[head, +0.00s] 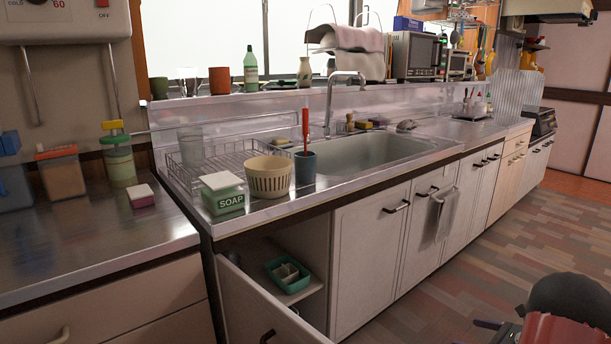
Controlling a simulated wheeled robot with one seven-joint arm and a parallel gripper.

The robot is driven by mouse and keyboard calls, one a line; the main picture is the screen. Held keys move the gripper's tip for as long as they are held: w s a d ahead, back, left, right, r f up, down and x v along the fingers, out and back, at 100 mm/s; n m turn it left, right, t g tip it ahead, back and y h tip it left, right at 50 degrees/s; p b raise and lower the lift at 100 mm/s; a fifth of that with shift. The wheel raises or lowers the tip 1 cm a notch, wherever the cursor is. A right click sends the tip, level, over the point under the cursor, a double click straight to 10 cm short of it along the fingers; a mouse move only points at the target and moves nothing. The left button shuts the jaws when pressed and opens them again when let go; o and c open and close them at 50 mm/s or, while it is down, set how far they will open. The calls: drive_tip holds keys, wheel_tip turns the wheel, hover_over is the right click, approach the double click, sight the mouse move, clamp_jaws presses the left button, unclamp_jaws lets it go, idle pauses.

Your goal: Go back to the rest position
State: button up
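Part of my arm shows at the bottom right corner, over the floor, with a black rounded link and a red and cream part. A small dark tip, which looks like the end of my gripper (487,324), pokes out to its left. The rest is hidden or cut off by the frame, so I cannot tell whether the fingers are open or shut. No object shows at that tip. My arm is apart from the counter and the cabinets in the picture.
The cabinet door (255,305) below the sink's left end stands open; a green tray (288,276) sits inside. The counter holds a dish rack (225,160), a soap box (222,192), a cream basket (269,177) and a blue cup (305,168). The floor (480,250) before the cabinets is clear.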

drive_tip(key=s+a+r+n+g, duration=0.3)
drive_tip(key=s+a+r+n, duration=0.2)
drive_tip(key=a+r+n, duration=0.45)
drive_tip(key=s+a+r+n+g, duration=0.4)
drive_tip(key=a+r, duration=0.2)
drive_tip(key=a, duration=0.6)
drive_tip(key=s+a+r+n+h, duration=0.1)
drive_tip(key=s+a+n+h, duration=0.1)
drive_tip(key=s+n, duration=0.3)
drive_tip(key=s+a+r+n+t+h, duration=0.1)
drive_tip(key=s+a+r+n+h, duration=0.1)
drive_tip(key=s+n, duration=0.3)
drive_tip(key=s+a+r+n+t+h, duration=0.1)
drive_tip(key=s+n+h, duration=0.3)
drive_tip(key=s, duration=0.4)
drive_tip(key=shift+a+r+n+h, duration=0.3)
drive_tip(key=shift+a+n, duration=0.15)
drive_tip(key=shift+n, duration=0.3)
drive_tip(key=shift+c, duration=0.4)
